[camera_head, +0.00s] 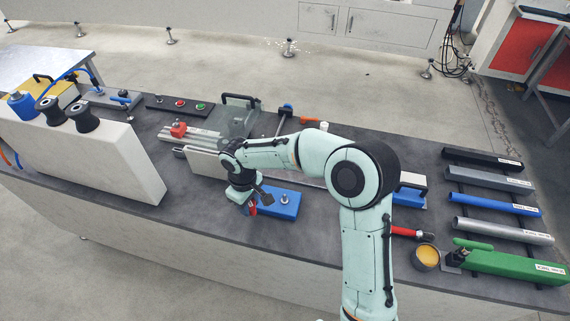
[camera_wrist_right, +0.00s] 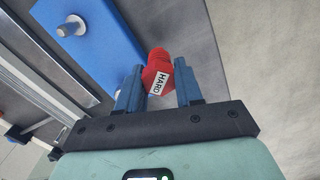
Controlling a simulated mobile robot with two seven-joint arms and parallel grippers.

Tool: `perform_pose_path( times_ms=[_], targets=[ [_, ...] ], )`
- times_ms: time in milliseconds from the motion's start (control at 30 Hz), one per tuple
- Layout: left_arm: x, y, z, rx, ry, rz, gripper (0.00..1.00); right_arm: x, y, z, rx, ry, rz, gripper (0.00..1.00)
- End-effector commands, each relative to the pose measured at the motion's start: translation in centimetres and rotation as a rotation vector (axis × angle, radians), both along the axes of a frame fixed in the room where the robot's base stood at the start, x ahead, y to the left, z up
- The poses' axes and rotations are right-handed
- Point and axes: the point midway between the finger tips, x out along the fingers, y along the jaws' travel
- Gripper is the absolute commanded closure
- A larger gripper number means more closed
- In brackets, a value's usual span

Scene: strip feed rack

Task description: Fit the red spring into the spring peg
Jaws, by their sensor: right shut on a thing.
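The red spring (camera_wrist_right: 156,66), with a white label reading HARD, is between the two blue fingers of my right gripper (camera_wrist_right: 158,88) in the wrist view. The gripper is shut on it. In the head view my right gripper (camera_head: 249,210) is low at the left end of a blue block (camera_head: 283,208). A short pale metal peg (camera_head: 284,199) stands up from that block; it also shows in the wrist view (camera_wrist_right: 72,25). The spring is beside the blue block, apart from the peg. Its height above the table is hard to tell. My left gripper is out of view.
A pale block with black knobs (camera_head: 118,160) stands at the left. A rail fixture with a red part (camera_head: 180,130) is behind the gripper. Several bars (camera_head: 497,204) and a green tool (camera_head: 515,266) lie at the right. The dark tabletop left of the gripper is clear.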

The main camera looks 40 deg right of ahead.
Motion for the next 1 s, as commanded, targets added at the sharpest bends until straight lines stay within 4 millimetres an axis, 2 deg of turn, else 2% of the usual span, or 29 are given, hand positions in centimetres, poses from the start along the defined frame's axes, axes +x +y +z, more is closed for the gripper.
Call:
perform_pose_path(
  times_ms=[33,400,600,800,1000],
  targets=[
    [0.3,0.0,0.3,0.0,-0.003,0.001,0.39,0.0,-0.9,1.0,-0.004,-0.003,0.084,0.94],
    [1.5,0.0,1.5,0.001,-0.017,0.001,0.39,-1.3,-6.7,6.2,0.003,0.013,0.829,0.94],
    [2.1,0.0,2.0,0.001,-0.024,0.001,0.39,-2.2,-8.9,8.4,0.014,0.009,1.163,0.94],
    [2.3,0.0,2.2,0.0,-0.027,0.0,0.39,-2.7,-9.9,9.4,0.021,0.004,1.332,0.94],
    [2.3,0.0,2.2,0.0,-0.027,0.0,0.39,-2.8,-10.0,9.4,0.023,0.003,1.36,0.94]
  ],
)
